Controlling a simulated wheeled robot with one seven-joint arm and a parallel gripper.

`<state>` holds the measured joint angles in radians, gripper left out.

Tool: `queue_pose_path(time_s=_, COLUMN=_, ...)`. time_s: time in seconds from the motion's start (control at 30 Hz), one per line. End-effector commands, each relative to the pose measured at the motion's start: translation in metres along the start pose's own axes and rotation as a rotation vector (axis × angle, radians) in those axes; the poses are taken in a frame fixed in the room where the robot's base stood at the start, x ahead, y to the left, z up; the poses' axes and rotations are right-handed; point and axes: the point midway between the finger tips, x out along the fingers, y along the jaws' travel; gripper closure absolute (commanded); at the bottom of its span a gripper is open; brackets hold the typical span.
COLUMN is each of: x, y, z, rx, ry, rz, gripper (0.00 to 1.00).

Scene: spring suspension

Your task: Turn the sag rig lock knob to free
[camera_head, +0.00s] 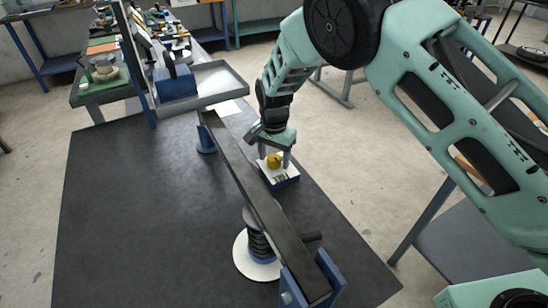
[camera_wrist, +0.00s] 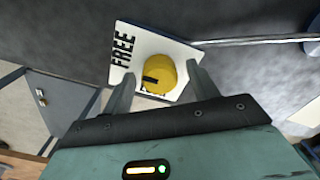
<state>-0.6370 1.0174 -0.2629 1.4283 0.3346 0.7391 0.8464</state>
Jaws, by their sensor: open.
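The yellow lock knob (camera_head: 274,160) sits on a white label plate on top of a small blue box (camera_head: 284,183) beside the dark beam. In the wrist view the knob (camera_wrist: 160,73) has a short dark mark on its left part. The plate (camera_wrist: 133,62) reads FREE along its left edge; other lettering at its lower edge is partly hidden by the knob. My gripper (camera_wrist: 161,87) points down over the box and is open, one finger on each side of the knob. Gaps show between fingers and knob; I cannot tell the exact finger depth.
A long dark beam (camera_head: 243,170) runs close along the left of the box. A black coil spring (camera_head: 258,240) on a white disc stands under its near end, beside a blue bracket (camera_head: 325,278). A grey tray (camera_head: 215,82) stands beyond. The dark table's left side is clear.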

Motion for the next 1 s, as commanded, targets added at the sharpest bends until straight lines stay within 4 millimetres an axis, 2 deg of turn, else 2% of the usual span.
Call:
queue_pose_path(time_s=0.17, x=-0.030, y=-0.001, z=-0.001, rx=0.000, ry=0.003, rz=-0.005, gripper=0.41)
queue_pose_path(time_s=0.6, x=-0.131, y=-0.001, z=-0.001, rx=0.000, ry=0.003, rz=-0.005, gripper=0.41)
queue_pose_path(time_s=0.8, x=-0.159, y=-0.001, z=-0.001, rx=0.001, ry=0.002, rz=-0.003, gripper=0.41)
queue_pose_path(time_s=1.0, x=-0.168, y=0.000, z=-0.001, rx=0.001, ry=0.002, rz=-0.001, gripper=0.41)
